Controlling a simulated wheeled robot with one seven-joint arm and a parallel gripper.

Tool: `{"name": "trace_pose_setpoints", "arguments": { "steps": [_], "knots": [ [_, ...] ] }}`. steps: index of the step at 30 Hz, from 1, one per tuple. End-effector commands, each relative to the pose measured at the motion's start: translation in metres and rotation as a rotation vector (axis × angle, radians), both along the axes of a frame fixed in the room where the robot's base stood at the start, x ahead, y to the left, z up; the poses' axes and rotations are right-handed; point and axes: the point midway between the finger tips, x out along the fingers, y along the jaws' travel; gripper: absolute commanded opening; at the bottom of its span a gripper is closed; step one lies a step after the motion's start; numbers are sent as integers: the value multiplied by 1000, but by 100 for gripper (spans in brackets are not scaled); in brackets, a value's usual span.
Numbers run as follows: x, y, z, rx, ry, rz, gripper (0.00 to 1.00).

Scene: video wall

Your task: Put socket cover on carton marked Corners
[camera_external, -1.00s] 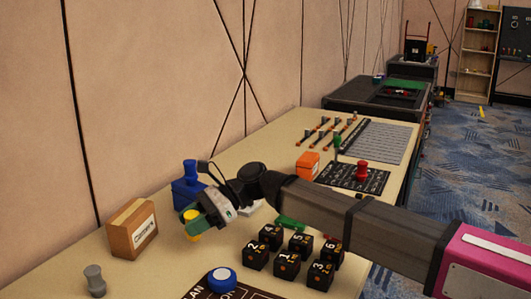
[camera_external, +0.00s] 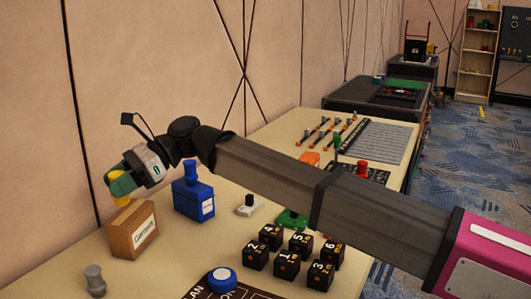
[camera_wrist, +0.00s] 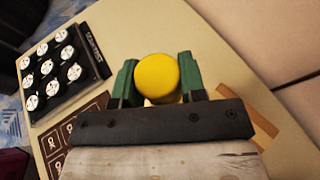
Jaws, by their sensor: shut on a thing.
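A yellow round piece, which I take to be the socket cover (camera_wrist: 157,77), sits between the green fingers of my gripper (camera_wrist: 157,82) in the wrist view. In the external view my gripper (camera_external: 118,192) is shut on this yellow socket cover (camera_external: 121,202). It is just over the top of the brown carton marked Corners (camera_external: 121,240). I cannot tell whether the cover touches the carton. In the wrist view part of the carton (camera_wrist: 262,124) shows beyond my gripper, mostly hidden.
A blue container with a blue knob (camera_external: 192,200) stands right of the carton. A grey knobbed piece (camera_external: 95,280) is in front. A blue-and-white round piece (camera_external: 222,279) and several black numbered cubes (camera_external: 287,262) stand nearer. The wall is close behind the carton.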

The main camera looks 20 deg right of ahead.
Motion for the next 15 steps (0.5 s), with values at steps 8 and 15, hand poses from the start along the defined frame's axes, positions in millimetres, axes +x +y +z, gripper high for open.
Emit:
{"name": "trace_pose_setpoints", "arguments": {
  "steps": [8, 15],
  "knots": [
    [20, 30, 19, -1, 15, 29, 16],
    [63, 18, -7, -2, 16, 26, 16]
  ]
}}
